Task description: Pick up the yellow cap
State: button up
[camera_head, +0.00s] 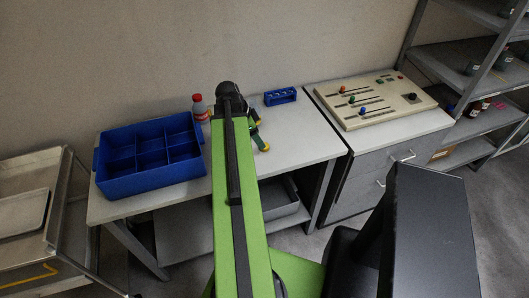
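My green arm reaches forward over the white table (300,144), and its dark end joint hides part of the tabletop. My gripper (257,129) shows only in part, just right of the arm's end. Small green and yellow pieces are there, one nearer and one farther. The view is too small and covered to tell finger from object, or whether the gripper is open or shut. I cannot pick out the yellow cap for sure; a yellowish spot shows at the nearer piece, low over or on the table.
A blue divided bin (113,181) stands on the table's left. A small blue rack (280,97) is at the back. A control panel (373,100) sits on the right cabinet. The table's right front is clear.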

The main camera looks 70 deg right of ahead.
jog(key=b+x, duration=0.5)
jog(key=shift+s+f, duration=0.1)
grip_shut()
dwell(0.3)
